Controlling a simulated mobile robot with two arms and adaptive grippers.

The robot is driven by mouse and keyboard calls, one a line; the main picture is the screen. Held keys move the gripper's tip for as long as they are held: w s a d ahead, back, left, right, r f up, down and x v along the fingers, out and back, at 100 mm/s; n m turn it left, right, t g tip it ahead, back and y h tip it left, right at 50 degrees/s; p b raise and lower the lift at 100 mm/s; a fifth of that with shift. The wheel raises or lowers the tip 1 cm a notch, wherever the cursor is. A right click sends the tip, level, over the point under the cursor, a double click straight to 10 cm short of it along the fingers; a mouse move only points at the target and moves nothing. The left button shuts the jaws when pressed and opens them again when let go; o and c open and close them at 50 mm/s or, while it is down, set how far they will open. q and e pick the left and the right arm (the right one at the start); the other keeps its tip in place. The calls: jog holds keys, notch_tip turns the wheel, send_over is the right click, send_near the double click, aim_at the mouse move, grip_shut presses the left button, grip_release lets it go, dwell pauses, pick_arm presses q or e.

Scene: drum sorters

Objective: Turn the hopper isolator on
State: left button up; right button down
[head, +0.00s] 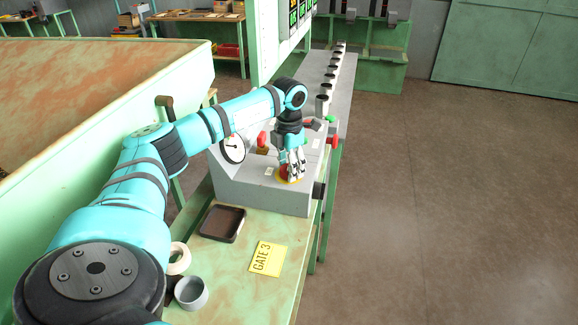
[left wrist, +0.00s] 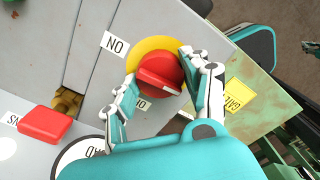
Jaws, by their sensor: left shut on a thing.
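The isolator is a red rotary knob (left wrist: 160,75) with a raised grip bar, on a round yellow plate (left wrist: 146,48) on the grey control box (head: 265,193). A white label reading ON upside down (left wrist: 115,45) sits beside the plate in the left wrist view; another label is partly hidden by a finger. The knob also shows small in the head view (head: 285,171), partly behind the fingers. My left gripper (left wrist: 159,68) is shut on the knob, with a finger on each side of it. It reaches down from above in the head view (head: 292,172).
A dark tray (head: 222,224), yellow GATE 3 sign (head: 267,259), tape roll (head: 179,258) and grey cup (head: 191,294) lie nearer on the bench.

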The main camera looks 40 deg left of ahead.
pick_arm(q)
jog(key=o, duration=1.2)
jog(key=shift+c, duration=0.2)
jog(key=shift+r, duration=0.15)
notch_tip(320, 180, up, 12)
